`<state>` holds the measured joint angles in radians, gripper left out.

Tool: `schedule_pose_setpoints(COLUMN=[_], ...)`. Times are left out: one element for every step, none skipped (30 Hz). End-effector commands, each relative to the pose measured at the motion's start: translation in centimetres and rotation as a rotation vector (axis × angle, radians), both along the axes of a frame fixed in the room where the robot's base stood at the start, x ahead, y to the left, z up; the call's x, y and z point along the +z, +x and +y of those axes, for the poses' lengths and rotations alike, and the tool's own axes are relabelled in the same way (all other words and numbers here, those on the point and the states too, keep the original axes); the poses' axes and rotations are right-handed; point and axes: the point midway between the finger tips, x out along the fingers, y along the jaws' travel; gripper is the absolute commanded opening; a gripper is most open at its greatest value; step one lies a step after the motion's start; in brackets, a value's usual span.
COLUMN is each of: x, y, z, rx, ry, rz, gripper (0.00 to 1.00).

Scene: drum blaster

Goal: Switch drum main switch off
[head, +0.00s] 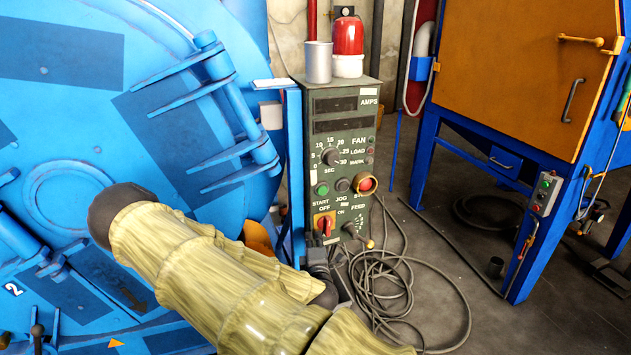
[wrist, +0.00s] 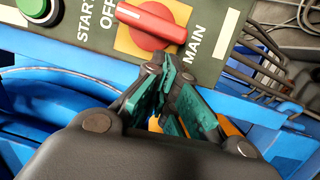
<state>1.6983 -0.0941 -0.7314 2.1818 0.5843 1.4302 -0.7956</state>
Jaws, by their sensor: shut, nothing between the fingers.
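The main switch is a red rotary handle (head: 324,226) on a yellow-orange plate, low on the left of the grey-green control panel (head: 342,132). The OFF label is just above it, with ON to the upper right. In the head view the handle looks roughly upright. In the wrist view the red handle (wrist: 150,23) lies across the top, slanting slightly, between the OFF and MAIN labels. My gripper (wrist: 160,66) is shut and empty, its teal-sided fingertips just below the handle's middle. I cannot tell whether they touch it. In the head view my sleeved arm hides much of my gripper.
A green start button (head: 322,189) and a red stop button (head: 367,184) sit above the switch. The blue drum (head: 75,100) is close on the left. Coiled cables (head: 390,290) lie on the floor. An orange-doored blue cabinet (head: 520,70) stands right.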

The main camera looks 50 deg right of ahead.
Motion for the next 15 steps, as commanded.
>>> schedule_pose_setpoints(x=[0.1, 0.1, 0.2, 0.2, 0.2, 0.3, 0.2, 0.2, 0.3, 0.3, 0.3, 0.3, 0.3, 0.3, 0.3], y=[0.1, 0.2, 0.3, 0.4, 0.5, 0.6, 0.2, -0.3, -0.8, -1.1, -1.4, -1.8, -2.1, -2.4, -2.9], z=[0.4, 0.7, 1.1, 1.4, 1.7, 2.2, 2.6, 3.0, 3.6, 4.0, 4.5, 5.2, 5.7, 6.1, 6.7], rx=[0.000, -0.001, -0.002, -0.004, -0.007, -0.009, -0.011, -0.012, -0.012, -0.011, -0.009, -0.007, -0.006, -0.005, -0.005], ry=[0.001, 0.001, 0.001, 0.001, 0.000, 0.001, 0.002, 0.001, 0.001, 0.001, 0.001, 0.000, 0.001, 0.001, 0.001], rz=[-0.001, 0.000, 0.001, -0.001, -0.001, 0.000, 0.003, 0.004, 0.004, 0.004, 0.005, 0.004, 0.003, 0.003, 0.004], gripper=[0.00, 0.00, 0.00, 0.00, 0.00, 0.00, 0.00, 0.00, 0.00, 0.00, 0.00, 0.00, 0.00, 0.00, 0.00])
